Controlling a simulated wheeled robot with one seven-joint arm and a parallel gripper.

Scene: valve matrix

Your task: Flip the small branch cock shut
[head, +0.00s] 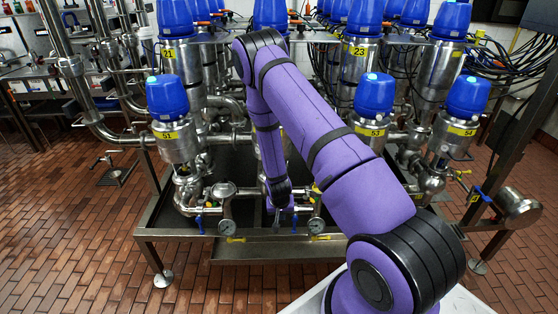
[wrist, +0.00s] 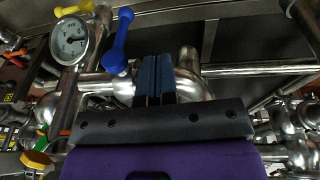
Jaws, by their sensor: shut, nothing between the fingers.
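Small cocks with blue lever handles sit on the low front pipework. One blue handle (head: 294,222) is just right of my gripper (head: 278,208) in the head view, beside a round gauge (head: 316,225). In the wrist view a blue handle (wrist: 121,40) stands off a steel pipe next to a gauge (wrist: 70,40), left of my fingertips (wrist: 155,66). My fingers are shut, empty, and apart from the handle. Another blue handle (head: 199,222) is farther left in the head view. Which one is the branch cock is not marked.
Yellow handles (head: 235,240) (wrist: 75,9) sit near the gauges. Steel pipes surround my fingers closely, with a bent pipe (wrist: 188,70) just behind them. Tall blue-topped valves (head: 375,95) stand above. The steel frame's front rail (head: 180,234) runs below; the brick floor is clear.

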